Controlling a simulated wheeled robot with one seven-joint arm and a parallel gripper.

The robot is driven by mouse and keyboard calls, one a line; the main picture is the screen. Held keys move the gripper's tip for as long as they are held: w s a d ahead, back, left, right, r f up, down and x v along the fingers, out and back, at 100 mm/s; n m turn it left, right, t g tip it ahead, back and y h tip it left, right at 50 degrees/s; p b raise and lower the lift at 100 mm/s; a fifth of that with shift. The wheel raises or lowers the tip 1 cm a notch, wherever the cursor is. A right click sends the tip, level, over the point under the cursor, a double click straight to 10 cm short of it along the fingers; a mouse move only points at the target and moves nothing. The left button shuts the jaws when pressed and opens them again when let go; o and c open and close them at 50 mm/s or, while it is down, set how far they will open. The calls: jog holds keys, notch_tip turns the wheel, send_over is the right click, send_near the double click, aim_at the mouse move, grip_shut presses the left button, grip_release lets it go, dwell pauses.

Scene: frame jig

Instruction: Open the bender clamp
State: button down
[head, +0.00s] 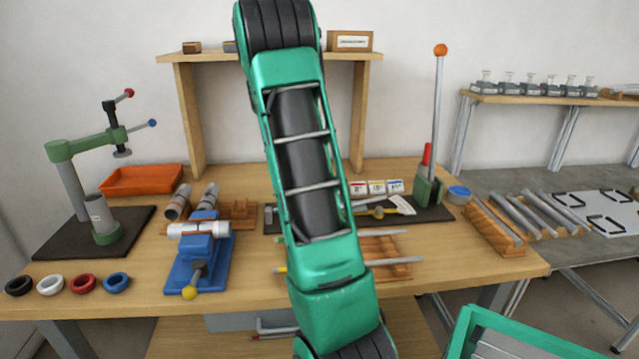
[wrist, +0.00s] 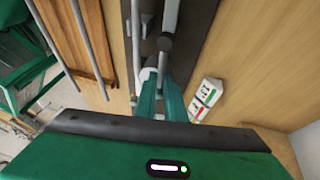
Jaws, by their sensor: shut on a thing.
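The bender stands on a dark base plate (head: 440,212) at the back right of the bench. At its right end is a green block (head: 428,190) with a short red handle (head: 427,155) and a tall grey lever (head: 437,105) with an orange ball. My arm covers the plate's left part in the head view and hides my gripper there. In the wrist view my gripper (wrist: 160,88) is over the dark plate (wrist: 192,45), its green fingers shut on a pale grey part of the bender. A grey rod with a rounded end (wrist: 165,42) lies just beyond. I cannot tell the clamp's position.
Labelled white boxes (head: 376,187) stand behind the plate; one shows close to my gripper in the wrist view (wrist: 206,98). A wooden rack with rods (head: 390,270) lies in front. A blue vise (head: 200,260) stands left, another wooden rack (head: 493,230) right.

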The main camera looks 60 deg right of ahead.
jog(key=c, duration=1.9)
grip_release()
jog(key=shift+s+d+r, duration=0.2)
jog(key=shift+d+r, duration=0.15)
jog(key=shift+d, duration=0.1)
jog(key=shift+c, duration=0.2)
jog(key=shift+o, duration=0.5)
jog(key=shift+s, duration=0.15)
jog(key=shift+w+a+f, duration=0.1)
jog(key=shift+w+a, duration=0.1)
jog(key=v, duration=1)
jog(key=shift+w+r, duration=0.2)
jog(key=shift+r, duration=0.1)
jog(key=shift+a, duration=0.1)
jog(key=s+a+f+n+t, duration=0.1)
jog(key=s+a+f+n, duration=0.2)
jog(key=s+a+n, duration=0.3)
jog(key=s+a+f+n+t+y, duration=0.1)
jog(key=s+a+f+n, duration=0.3)
jog(key=a, duration=0.9)
jog(key=s+a+f+n+t, duration=0.2)
jog(key=s+a+f+n, duration=0.2)
jog(key=s+a+n, duration=0.5)
jog(key=shift+a+n+t, duration=0.4)
jog(key=shift+n, duration=0.8)
